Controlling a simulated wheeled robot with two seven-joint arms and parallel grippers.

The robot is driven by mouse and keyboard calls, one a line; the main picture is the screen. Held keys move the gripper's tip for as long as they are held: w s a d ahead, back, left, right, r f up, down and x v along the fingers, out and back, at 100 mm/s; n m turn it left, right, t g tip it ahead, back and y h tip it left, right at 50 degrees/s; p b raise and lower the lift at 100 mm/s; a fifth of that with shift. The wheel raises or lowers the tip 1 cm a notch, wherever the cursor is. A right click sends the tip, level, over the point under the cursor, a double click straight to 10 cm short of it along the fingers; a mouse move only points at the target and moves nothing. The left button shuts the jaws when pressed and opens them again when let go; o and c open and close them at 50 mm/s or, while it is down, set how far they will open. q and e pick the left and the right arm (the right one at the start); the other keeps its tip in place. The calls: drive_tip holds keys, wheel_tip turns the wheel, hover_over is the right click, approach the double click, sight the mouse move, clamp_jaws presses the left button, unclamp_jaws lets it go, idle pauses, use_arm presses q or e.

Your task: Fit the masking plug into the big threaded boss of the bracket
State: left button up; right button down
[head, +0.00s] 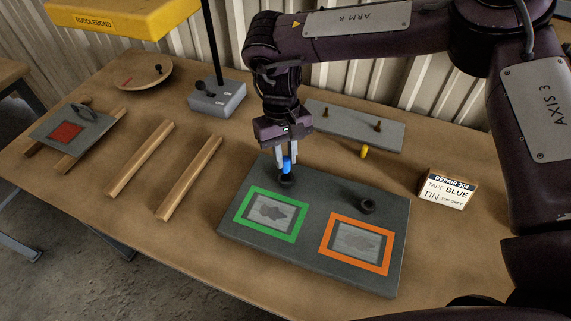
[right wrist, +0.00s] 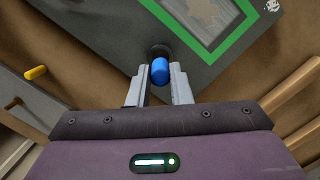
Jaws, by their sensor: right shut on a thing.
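My right gripper (head: 286,160) is shut on a blue plug (head: 287,165), taken to be the masking plug. The plug also shows between the fingers in the right wrist view (right wrist: 160,71). It is upright over a dark round boss (head: 287,180) on the dark grey panel (head: 310,257). Its lower end is at the boss's mouth; I cannot tell whether it is inside. A second dark boss (head: 367,205) stands empty to the right. The panel carries a green frame (head: 248,222) and an orange frame (head: 332,258). My left gripper is out of view.
A yellow plug (head: 364,152) stands before a grey plate (head: 350,127) with two pegs. A repair card (head: 448,189) is at right.

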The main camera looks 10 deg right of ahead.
sight(286, 169)
drive_tip(key=shift+f, duration=0.35)
wheel_tip(286, 169, down, 3)
drive_tip(key=shift+f+p, duration=0.2)
drive_tip(key=shift+p, duration=0.2)
drive_tip(key=shift+f, duration=0.25)
drive_tip(key=shift+f, duration=0.15)
drive_tip(key=c, duration=1.3)
unclamp_jaws()
